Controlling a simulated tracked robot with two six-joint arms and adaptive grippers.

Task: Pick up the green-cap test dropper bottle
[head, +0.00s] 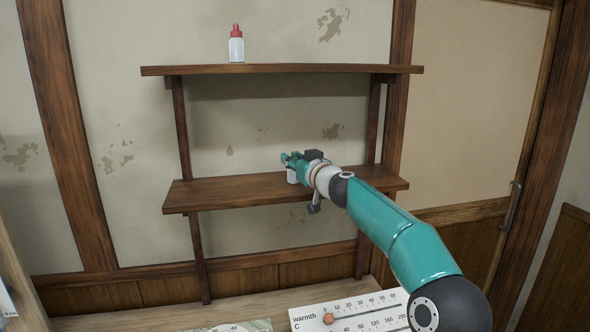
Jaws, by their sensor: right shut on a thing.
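My right gripper (290,161) is at the lower shelf (230,191), reached by my teal arm from the right. It is shut on a small white bottle (291,175), which shows just below the fingers at the shelf. The bottle's cap is hidden among the green fingers, so I cannot make out its colour apart from them. I cannot tell whether the bottle touches the shelf. My left gripper is not in view.
A white bottle with a red cap (236,45) stands on the upper shelf (300,69). The rest of both shelves is bare. Below, a white panel marked warmth (310,314) with scales and an orange slider lies on the bench.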

